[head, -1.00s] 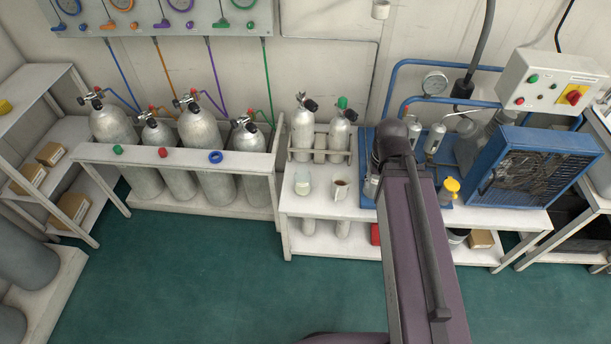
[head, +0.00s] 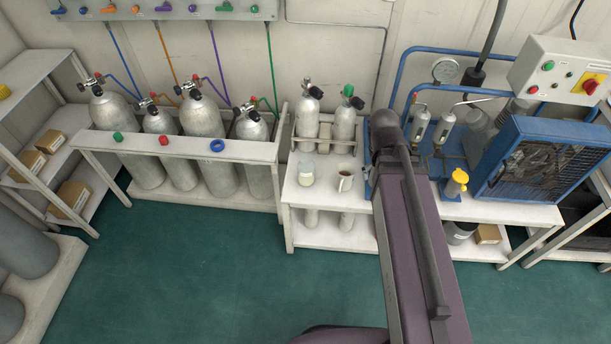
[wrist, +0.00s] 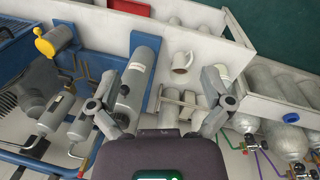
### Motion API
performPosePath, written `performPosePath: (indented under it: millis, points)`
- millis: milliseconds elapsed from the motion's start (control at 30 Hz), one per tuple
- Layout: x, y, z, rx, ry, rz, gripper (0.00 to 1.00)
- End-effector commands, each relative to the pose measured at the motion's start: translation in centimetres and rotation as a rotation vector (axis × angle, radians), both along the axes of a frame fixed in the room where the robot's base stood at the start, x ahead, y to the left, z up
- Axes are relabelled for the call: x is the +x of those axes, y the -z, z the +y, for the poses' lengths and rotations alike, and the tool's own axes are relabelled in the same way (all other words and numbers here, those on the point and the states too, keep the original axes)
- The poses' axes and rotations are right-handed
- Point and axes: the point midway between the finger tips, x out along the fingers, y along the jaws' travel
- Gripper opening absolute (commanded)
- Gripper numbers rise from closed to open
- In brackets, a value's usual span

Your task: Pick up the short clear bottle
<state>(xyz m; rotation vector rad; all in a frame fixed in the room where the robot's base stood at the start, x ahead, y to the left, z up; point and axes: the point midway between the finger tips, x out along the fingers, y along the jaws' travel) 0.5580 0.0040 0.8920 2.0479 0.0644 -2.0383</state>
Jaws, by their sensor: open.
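The short clear bottle (head: 306,174) stands upright on the white bench (head: 318,203), left of a mug (head: 345,181) with dark contents. It looks pale and partly see-through. In the wrist view a pale bottle-like shape (wrist: 222,73) shows beside the right finger, partly hidden by it. The mug also shows there (wrist: 182,62). My gripper (wrist: 163,98) is open and empty in the wrist view, its fingers spread wide above the bench and equipment. In the head view my arm hides the gripper.
Two small cylinders (head: 307,124) stand in a rack behind the bottle. A yellow-topped container (head: 456,183) and a blue fan-guard unit (head: 535,165) stand to the right. Large cylinders in a white rack (head: 178,147) stand to the left. Green floor is clear in front.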

Motion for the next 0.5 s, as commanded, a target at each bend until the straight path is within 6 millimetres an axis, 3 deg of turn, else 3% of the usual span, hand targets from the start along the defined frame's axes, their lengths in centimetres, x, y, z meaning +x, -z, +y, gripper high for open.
performPosePath:
  millis: [33,100,500]
  points:
    - [0.7,1.9,0.4,-0.03,-0.046,0.0,1.0]
    - [1.3,3.2,0.7,-0.075,-0.109,0.002,1.0]
    - [5.1,9.3,3.3,-0.346,-0.479,0.031,1.0]
